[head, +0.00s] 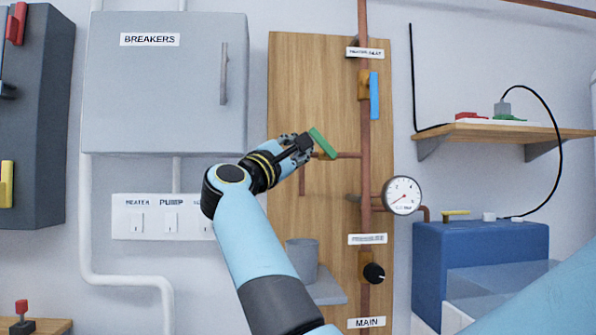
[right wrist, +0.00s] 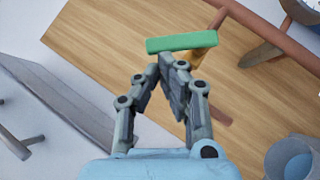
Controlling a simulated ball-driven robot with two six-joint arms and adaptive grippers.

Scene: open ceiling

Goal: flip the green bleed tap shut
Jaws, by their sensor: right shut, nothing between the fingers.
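The green bleed tap lever (head: 322,143) sits on a short copper branch pipe on the wooden board. It is tilted, with its upper end to the left. In the right wrist view the green lever (right wrist: 182,42) lies just beyond the fingertips, with its brass body (right wrist: 189,58) partly showing behind them. My right gripper (head: 305,143) is shut and empty, just left of the lever's upper part; it also shows in the right wrist view (right wrist: 160,72). I cannot tell whether the fingertips touch the lever. My left gripper is not in view.
A blue lever (head: 374,96) is on the main pipe, above a gauge (head: 402,195) and a black knob (head: 374,273). A grey cup (head: 302,258) stands on a small shelf below the tap. The breaker box (head: 165,90) and switch panel (head: 150,218) are at left.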

